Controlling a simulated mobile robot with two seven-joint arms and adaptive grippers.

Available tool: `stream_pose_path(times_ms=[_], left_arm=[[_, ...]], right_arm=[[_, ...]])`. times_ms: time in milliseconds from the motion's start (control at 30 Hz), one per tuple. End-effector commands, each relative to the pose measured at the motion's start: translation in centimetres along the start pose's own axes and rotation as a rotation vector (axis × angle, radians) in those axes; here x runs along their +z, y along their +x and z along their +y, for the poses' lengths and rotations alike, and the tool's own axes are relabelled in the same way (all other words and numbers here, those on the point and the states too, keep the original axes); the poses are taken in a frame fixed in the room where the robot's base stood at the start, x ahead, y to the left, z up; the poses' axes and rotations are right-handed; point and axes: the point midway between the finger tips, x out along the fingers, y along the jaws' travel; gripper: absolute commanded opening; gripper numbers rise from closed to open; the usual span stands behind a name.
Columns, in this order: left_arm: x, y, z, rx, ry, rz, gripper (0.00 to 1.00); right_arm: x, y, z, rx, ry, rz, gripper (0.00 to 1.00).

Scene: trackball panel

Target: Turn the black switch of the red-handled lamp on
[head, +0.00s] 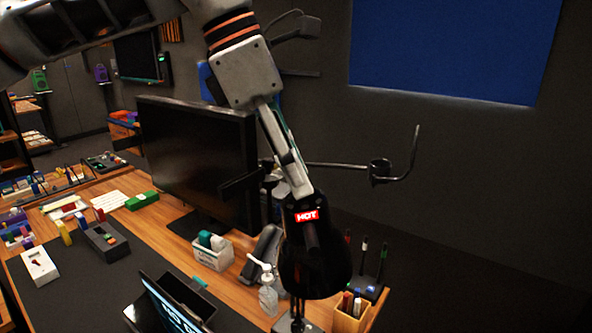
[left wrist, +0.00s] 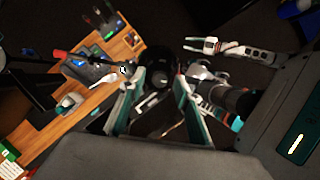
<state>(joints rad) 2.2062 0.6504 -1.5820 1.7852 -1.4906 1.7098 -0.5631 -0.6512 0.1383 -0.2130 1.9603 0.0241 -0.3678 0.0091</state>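A black lamp head (head: 315,262) with a red HOT label hangs over the desk in the head view. It also shows as a dark round shape in the left wrist view (left wrist: 155,62). My left gripper (head: 292,185) is just above it, pointing down. In the left wrist view its teal-padded fingers (left wrist: 160,78) are spread, with the lamp head beyond and between them; I cannot tell whether they touch it. My right gripper (left wrist: 190,44) shows in the left wrist view, fingers parted and empty.
A monitor (head: 195,155) stands left of the lamp. A phone (head: 262,250), a pump bottle (head: 268,292) and a pen box (head: 350,312) are around the lamp. A thin rod (head: 335,165) with a cup reaches right behind it. Open floor lies at the right.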

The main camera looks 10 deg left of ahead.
Motion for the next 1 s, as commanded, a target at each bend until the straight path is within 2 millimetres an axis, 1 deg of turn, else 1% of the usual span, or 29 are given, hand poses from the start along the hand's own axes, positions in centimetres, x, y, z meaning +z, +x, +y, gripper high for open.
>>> stream_pose_path(times_ms=[100,367,400,500,767,1000], left_arm=[[0.01,0.56,0.01,0.000,0.000,-0.001,0.33],[0.02,0.63,0.01,0.000,0.000,-0.001,0.33],[0.02,0.63,0.01,0.000,0.000,-0.001,0.23],[0.02,0.62,0.01,0.000,0.000,-0.001,0.00],[0.02,0.62,0.00,0.002,-0.006,-0.001,0.00],[0.00,0.68,-0.04,0.020,-0.080,-0.002,0.00]], right_arm=[[0.00,0.01,0.04,0.000,-0.001,0.000,0.29],[-0.11,0.05,0.11,0.001,-0.002,0.002,0.29],[-0.12,0.06,0.12,0.001,-0.002,0.002,0.29],[-0.15,0.06,0.13,0.001,-0.002,0.003,0.29],[-0.19,0.09,0.14,0.002,-0.002,0.005,0.29],[0.27,0.42,0.08,0.002,-0.002,0.005,0.29]])
